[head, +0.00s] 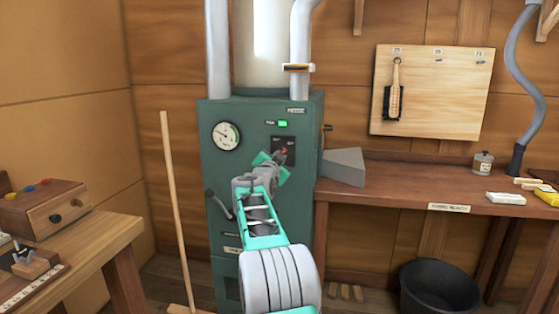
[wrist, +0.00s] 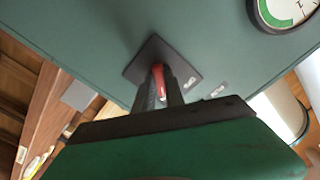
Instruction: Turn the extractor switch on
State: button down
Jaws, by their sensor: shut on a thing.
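The extractor machine (head: 215,165) is a green cabinet with a round gauge (head: 226,136) and a lit green lamp (head: 283,124). Its switch has a dark square plate (head: 291,146) and a red lever (head: 284,154). In the wrist view the red lever (wrist: 159,80) stands out from the dark plate (wrist: 183,67), between my two fingers. My gripper (wrist: 160,88) is shut on the lever. In the head view my gripper (head: 278,160) is at the plate, and my arm hides part of the cabinet front below it.
A broom handle (head: 176,205) leans left of the cabinet. A black bucket (head: 440,290) sits under the bench. A side table (head: 110,240) stands at the left.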

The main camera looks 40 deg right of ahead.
jog(key=c, duration=1.4)
grip_release()
jog(key=v, duration=0.7)
jog(key=shift+s+a+b, duration=0.15)
jog(key=shift+a+b, duration=0.15)
jog(key=shift+a, duration=0.05)
